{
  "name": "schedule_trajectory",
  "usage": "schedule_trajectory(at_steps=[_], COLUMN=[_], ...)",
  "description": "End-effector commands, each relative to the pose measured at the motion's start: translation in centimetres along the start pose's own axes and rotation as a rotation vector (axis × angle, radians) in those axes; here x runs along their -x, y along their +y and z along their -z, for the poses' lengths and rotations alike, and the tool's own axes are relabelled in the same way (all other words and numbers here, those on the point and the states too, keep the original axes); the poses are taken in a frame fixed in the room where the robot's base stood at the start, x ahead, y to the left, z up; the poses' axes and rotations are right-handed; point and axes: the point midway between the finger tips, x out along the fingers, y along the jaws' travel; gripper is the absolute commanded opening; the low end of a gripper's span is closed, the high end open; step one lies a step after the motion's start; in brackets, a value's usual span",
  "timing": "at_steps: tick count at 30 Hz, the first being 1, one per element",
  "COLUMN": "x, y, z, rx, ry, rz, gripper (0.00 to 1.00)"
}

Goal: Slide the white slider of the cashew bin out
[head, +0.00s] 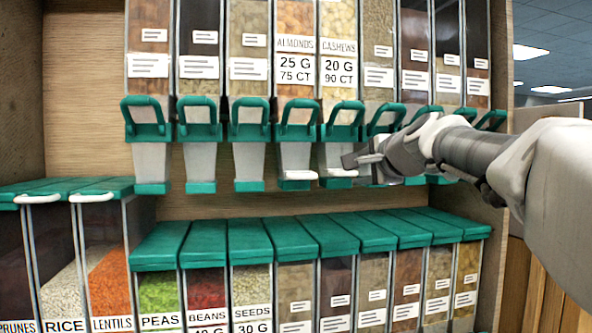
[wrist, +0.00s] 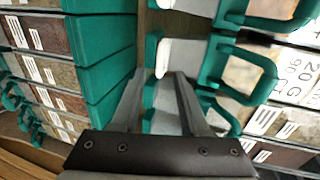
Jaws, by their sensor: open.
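The cashew bin (head: 338,60) is in the top row of the head view, labelled "CASHEWS 20 G 90 CT". Below it are its green handle (head: 344,110) and pale chute. Its white slider (head: 338,173) is at the chute's bottom; in the wrist view a white edge that looks like it (wrist: 153,48) shows beyond the fingers. My gripper (head: 352,160) comes from the right, close to the slider's right side. In the wrist view my gripper (wrist: 160,82) is open, with a neighbouring chute seen between its fingers. I cannot tell whether a finger touches the slider.
The almond bin (head: 295,60) with its own white slider (head: 297,175) is directly left. More green-handled chutes flank both sides. A lower row of green-lidded bins (head: 290,238) stands beneath, with a gap above it. A wooden side panel (head: 500,170) is at right.

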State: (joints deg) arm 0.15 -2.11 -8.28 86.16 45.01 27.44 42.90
Motion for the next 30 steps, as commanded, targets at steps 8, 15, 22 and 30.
schedule_trajectory(at_steps=[8, 15, 22, 30], x=[-4.9, -6.8, -7.0, -6.9], y=[-0.1, 0.0, 0.0, 0.0], z=[-0.1, -0.1, -0.1, -0.1], rx=[0.000, 0.000, 0.000, 0.000], ry=[-0.001, -0.001, -0.001, -0.001], rz=[-0.002, -0.001, 0.000, 0.000], gripper=[0.44, 0.44, 0.44, 0.12])
